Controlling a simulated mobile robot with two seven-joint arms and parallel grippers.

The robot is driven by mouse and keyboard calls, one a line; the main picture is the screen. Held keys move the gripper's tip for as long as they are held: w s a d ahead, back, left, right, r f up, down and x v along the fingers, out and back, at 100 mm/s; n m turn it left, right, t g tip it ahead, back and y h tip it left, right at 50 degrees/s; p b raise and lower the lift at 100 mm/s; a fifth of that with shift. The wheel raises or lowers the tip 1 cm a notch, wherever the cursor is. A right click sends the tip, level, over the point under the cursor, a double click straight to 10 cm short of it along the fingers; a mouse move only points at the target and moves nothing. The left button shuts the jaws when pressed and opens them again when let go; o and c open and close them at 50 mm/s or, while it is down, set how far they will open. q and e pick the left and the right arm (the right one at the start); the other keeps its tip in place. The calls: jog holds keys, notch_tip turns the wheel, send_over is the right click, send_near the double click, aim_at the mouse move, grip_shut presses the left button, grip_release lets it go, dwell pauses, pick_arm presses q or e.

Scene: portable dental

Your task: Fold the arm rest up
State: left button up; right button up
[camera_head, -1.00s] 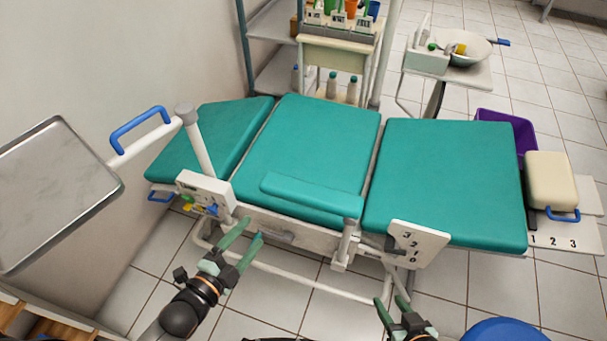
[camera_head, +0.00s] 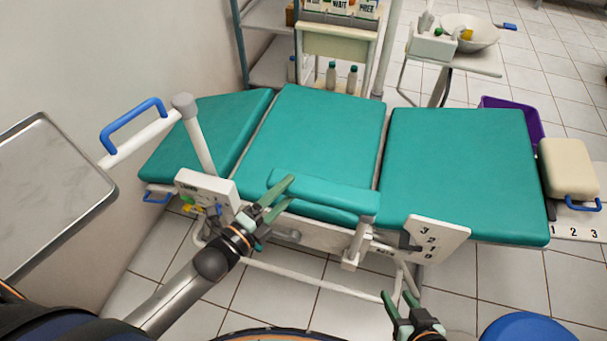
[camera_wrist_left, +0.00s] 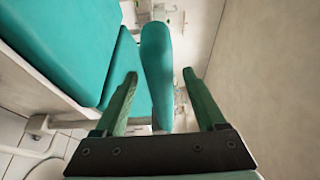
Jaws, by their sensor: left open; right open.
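The arm rest (camera_head: 330,194) is a narrow teal pad along the near side of the teal dental chair (camera_head: 310,140). It lies about level, carried at its right end by a white post (camera_head: 359,240). My left gripper (camera_head: 283,192) is open at the pad's left end. In the left wrist view the arm rest (camera_wrist_left: 157,70) runs between the two open fingers (camera_wrist_left: 158,85), with a gap visible on each side. My right gripper (camera_head: 399,296) is open and empty, low in front of the chair, below the numbered white plate (camera_head: 437,239).
A metal tray (camera_head: 50,190) on a white arm with a blue handle (camera_head: 132,125) stands at left. A white control box (camera_head: 207,192) is beside my left gripper. A blue round seat (camera_head: 528,331) is at lower right. Floor shows between the grippers.

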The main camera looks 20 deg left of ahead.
aim_at(303, 176)
pick_arm(q)
jog(key=x, duration=0.6)
jog(key=shift+w+b, duration=0.2)
jog(key=shift+b, duration=0.1)
grip_shut()
dwell(1.1)
